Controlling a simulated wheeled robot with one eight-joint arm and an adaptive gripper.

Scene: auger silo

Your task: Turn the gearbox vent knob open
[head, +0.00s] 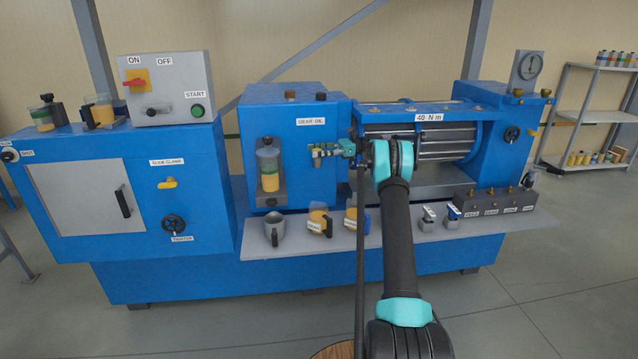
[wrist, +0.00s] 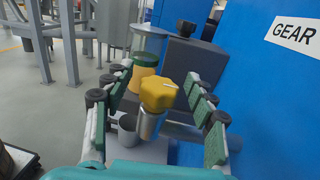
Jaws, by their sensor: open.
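In the wrist view a yellow lobed knob (wrist: 158,92) with a small white mark sits on a silver stem (wrist: 150,124). My gripper (wrist: 157,84) is open, its green-padded fingers on either side of the knob with visible gaps. I cannot tell how deep the knob sits between them. In the head view my gripper (head: 322,152) points left in front of the blue gearbox housing (head: 318,178), just under the GEAR OIL label (head: 311,121). I cannot make out the yellow knob there; the gripper may hide it.
An oil cup (head: 268,168) on a dark bracket stands left of my gripper, and shows behind the knob in the wrist view (wrist: 147,52). A grey mug (head: 274,230) and yellow containers (head: 318,222) stand on the shelf (head: 252,248) below. The ribbed drum (head: 448,140) is to the right.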

